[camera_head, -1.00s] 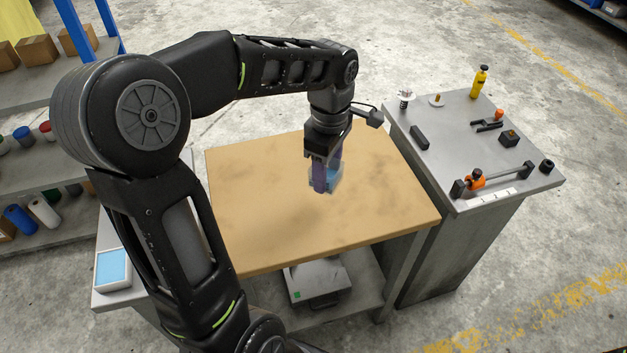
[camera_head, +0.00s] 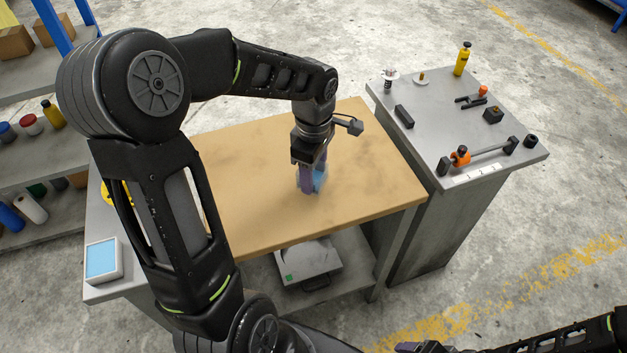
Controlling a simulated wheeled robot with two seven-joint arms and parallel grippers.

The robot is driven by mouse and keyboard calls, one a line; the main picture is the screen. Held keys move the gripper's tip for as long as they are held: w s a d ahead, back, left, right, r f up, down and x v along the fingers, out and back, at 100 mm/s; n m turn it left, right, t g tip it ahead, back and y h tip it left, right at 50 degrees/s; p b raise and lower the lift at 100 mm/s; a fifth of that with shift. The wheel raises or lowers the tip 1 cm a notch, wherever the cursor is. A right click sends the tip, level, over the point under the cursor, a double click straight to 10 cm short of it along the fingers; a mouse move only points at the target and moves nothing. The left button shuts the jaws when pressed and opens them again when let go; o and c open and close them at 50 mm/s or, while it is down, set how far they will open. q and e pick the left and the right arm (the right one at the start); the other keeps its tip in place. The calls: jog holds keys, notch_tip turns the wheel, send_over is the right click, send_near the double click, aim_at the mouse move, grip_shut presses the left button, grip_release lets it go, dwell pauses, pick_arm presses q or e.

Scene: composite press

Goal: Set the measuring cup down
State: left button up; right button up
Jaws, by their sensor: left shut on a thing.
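My left gripper (camera_head: 308,183) points down over the middle of the wooden table (camera_head: 240,160). It is shut on the measuring cup (camera_head: 320,181), a small translucent blue vessel showing beside the purple fingers. The cup looks upright and is at or very near the table top; I cannot tell whether it touches. The fingers hide part of the cup. Part of my right arm shows at the bottom right edge, with what seems to be its gripper tip (camera_head: 408,347) cut off by the frame, so its jaws cannot be judged.
The table top around the cup is clear. A scale-like box (camera_head: 308,263) sits on the shelf below. A blue-screened device (camera_head: 103,260) stands at the left.

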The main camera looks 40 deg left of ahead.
aim_at(314, 183)
pick_arm(q)
jog(key=shift+f, duration=1.6)
jog(key=shift+f, duration=0.15)
jog(key=o, duration=1.5)
notch_tip(314, 183, up, 12)
jog(key=shift+r, duration=0.15)
